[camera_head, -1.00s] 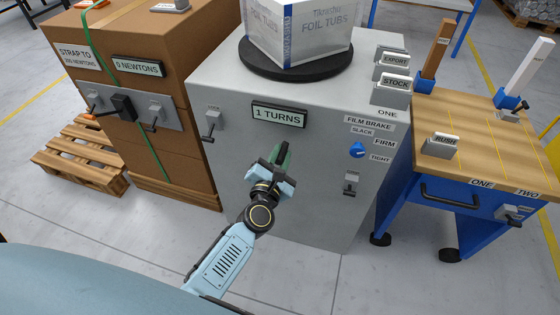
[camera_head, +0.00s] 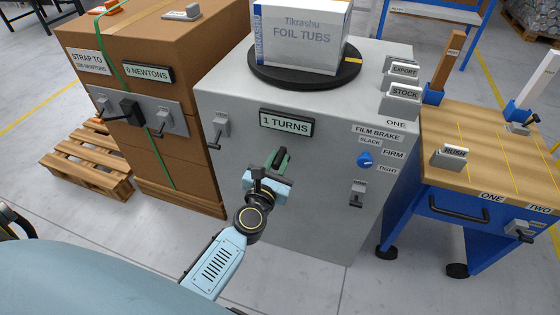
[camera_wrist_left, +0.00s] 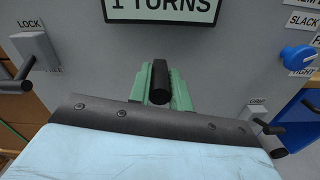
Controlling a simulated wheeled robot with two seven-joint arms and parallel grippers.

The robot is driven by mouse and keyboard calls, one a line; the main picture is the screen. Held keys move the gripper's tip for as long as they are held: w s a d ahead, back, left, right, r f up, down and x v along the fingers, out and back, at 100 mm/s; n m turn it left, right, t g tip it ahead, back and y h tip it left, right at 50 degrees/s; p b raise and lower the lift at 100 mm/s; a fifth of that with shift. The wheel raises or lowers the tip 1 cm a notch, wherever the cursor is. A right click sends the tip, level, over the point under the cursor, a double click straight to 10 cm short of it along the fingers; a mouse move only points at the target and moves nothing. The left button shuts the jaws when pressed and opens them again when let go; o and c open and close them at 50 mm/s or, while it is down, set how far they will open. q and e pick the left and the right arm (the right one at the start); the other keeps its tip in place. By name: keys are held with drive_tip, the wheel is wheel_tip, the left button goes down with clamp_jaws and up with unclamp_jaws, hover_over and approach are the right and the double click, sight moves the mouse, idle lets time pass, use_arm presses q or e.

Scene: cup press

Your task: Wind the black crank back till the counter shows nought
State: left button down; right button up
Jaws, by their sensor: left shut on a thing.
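The counter (camera_head: 285,123) on the grey machine's front reads "1 TURNS"; its lower part also shows in the left wrist view (camera_wrist_left: 160,6). My left gripper (camera_head: 278,162) is just below it, shut on the black crank. In the left wrist view the crank's dark grip (camera_wrist_left: 160,84) stands between the green finger parts. The rest of the crank is hidden behind the gripper. A black turntable (camera_head: 300,78) on top of the machine carries a white and blue foil tubs box (camera_head: 305,38). My right gripper is not in view.
A lock lever (camera_head: 221,127) sits left of the crank. The blue film brake knob (camera_head: 364,159) and a small lever (camera_head: 357,192) sit to its right. A strapped carton stack (camera_head: 150,50) stands at left, a wooden-topped blue bench (camera_head: 480,165) at right.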

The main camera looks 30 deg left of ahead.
use_arm(q)
drive_tip(key=c, duration=1.3)
unclamp_jaws()
drive_tip(key=s+d, duration=0.2)
drive_tip(key=s, duration=1.1)
drive_tip(key=shift+s, duration=0.15)
